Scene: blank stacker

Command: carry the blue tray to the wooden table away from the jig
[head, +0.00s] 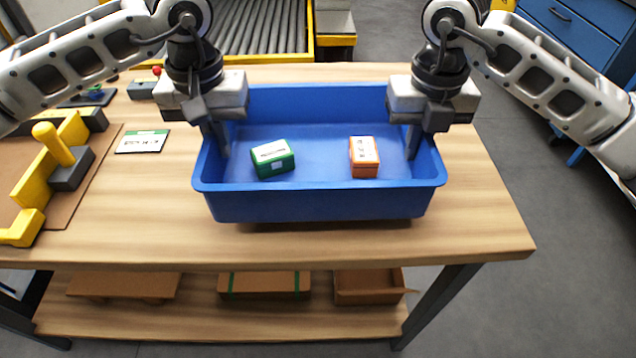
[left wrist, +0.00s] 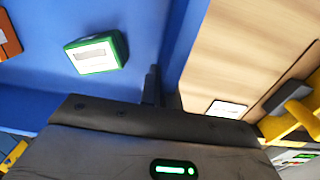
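The blue tray (head: 320,205) is at the middle of the wooden table (head: 480,225), near its front edge, with a dark shadow under its front. I cannot tell for certain whether it rests on the top or hangs just above it. In it lie a green box (head: 272,158) and an orange box (head: 364,157), apart from each other. My left gripper (head: 216,140) is shut on the tray's left wall, which also shows in the left wrist view (left wrist: 186,40). My right gripper (head: 413,140) is at the right wall and appears shut on it; its outer finger is hidden.
The jig with yellow blocks (head: 62,150) stands on a brown board at the table's left. A small label card (head: 143,142) lies between it and the tray. A roller conveyor (head: 262,28) is behind the table. The tabletop right of the tray is clear.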

